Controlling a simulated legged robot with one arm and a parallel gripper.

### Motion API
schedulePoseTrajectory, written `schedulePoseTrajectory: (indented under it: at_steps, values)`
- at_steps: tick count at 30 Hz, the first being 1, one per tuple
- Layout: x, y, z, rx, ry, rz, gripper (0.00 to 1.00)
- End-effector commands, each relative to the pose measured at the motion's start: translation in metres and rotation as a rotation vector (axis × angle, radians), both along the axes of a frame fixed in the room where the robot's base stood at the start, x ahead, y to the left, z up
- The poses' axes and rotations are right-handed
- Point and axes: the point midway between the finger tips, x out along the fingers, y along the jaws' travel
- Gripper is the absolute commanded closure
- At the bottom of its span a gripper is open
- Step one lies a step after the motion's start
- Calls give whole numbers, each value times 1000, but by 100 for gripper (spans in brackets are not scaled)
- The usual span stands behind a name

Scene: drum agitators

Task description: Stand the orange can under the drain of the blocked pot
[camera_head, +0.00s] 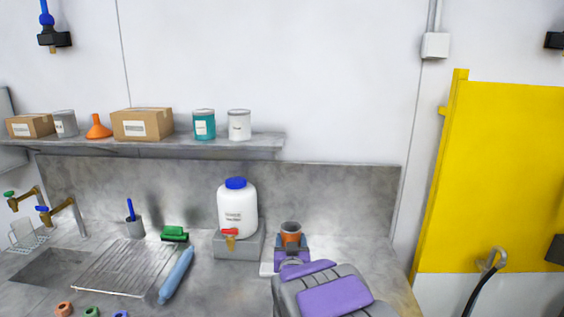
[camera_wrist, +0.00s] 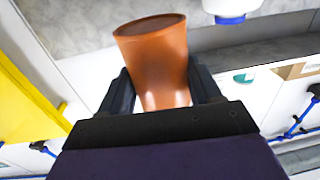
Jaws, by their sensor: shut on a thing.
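In the wrist view the can (camera_wrist: 157,55) sits between the two black fingers of my gripper (camera_wrist: 163,84). Whether its base touches anything is hidden by my gripper. I cannot make out a pot marked as blocked, or its drain. The white jug (camera_head: 237,208) has a blue cap and a red-handled tap (camera_head: 230,234) over its grey stand.
A white flat pad (camera_head: 268,269) lies under my gripper. A blue cylinder (camera_head: 177,274), a green block (camera_head: 174,233), a drying rack (camera_head: 112,268) and a sink with taps are to the left. A shelf (camera_head: 262,140) with boxes and cans runs above. A yellow panel (camera_head: 500,180) is at right.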

Motion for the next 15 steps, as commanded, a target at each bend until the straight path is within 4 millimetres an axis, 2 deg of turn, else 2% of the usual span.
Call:
schedulePoseTrajectory:
  at_steps: [1,6,9,15]
  values:
    - [3,-22,11,1,-2,-8,71]
    - [6,-72,37,0,-5,-6,71]
    - [5,-93,45,-1,0,-6,71]
    - [2,-113,51,-2,2,-3,71]
